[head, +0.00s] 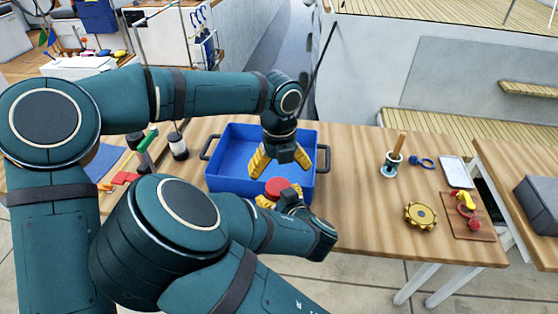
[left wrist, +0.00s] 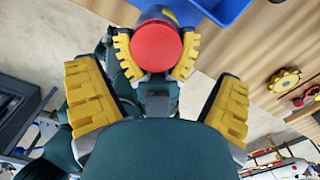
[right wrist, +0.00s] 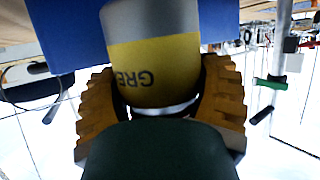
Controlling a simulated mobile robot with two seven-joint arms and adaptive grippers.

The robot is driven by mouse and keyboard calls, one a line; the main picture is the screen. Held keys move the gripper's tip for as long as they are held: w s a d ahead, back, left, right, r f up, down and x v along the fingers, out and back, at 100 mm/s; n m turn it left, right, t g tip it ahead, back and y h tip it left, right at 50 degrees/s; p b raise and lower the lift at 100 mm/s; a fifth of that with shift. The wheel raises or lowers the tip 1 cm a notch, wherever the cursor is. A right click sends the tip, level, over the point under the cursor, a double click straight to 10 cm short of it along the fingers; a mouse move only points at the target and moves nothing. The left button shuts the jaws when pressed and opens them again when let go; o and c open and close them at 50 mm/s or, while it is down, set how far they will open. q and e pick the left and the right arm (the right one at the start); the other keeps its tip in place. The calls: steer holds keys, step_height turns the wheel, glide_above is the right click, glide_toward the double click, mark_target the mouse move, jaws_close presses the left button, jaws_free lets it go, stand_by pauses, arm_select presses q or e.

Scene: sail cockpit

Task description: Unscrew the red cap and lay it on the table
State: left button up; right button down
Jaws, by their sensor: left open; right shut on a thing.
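The red cap (head: 277,187) sits at the top of a container gripped by my right gripper (head: 279,199), just in front of the blue tray. In the right wrist view the container (right wrist: 155,70) is grey with a yellow label lettered "GRE", and both yellow fingers close around it. The cap is outside that view. My left gripper (head: 282,166) points down just above the cap, its fingers spread and empty. In the left wrist view the cap (left wrist: 157,46) faces the camera, beyond the open left fingers, with the right gripper's fingers beside it.
The blue tray (head: 241,135) with black handles stands behind the grippers on the wooden table (head: 350,200). A yellow gear-like wheel (head: 420,216), a winch-like post (head: 392,165) and a white tray (head: 456,172) lie to the right. Table between is clear.

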mark_target(280, 185)
arm_select(q)
steer(key=shift+f, duration=2.7)
steer(key=shift+c, duration=0.2)
steer(key=c, duration=1.3)
steer(key=n, duration=0.6)
steer(key=shift+d, duration=0.15)
steer(key=o, duration=1.1)
steer(key=shift+o, duration=0.6)
steer(key=shift+r, duration=0.1)
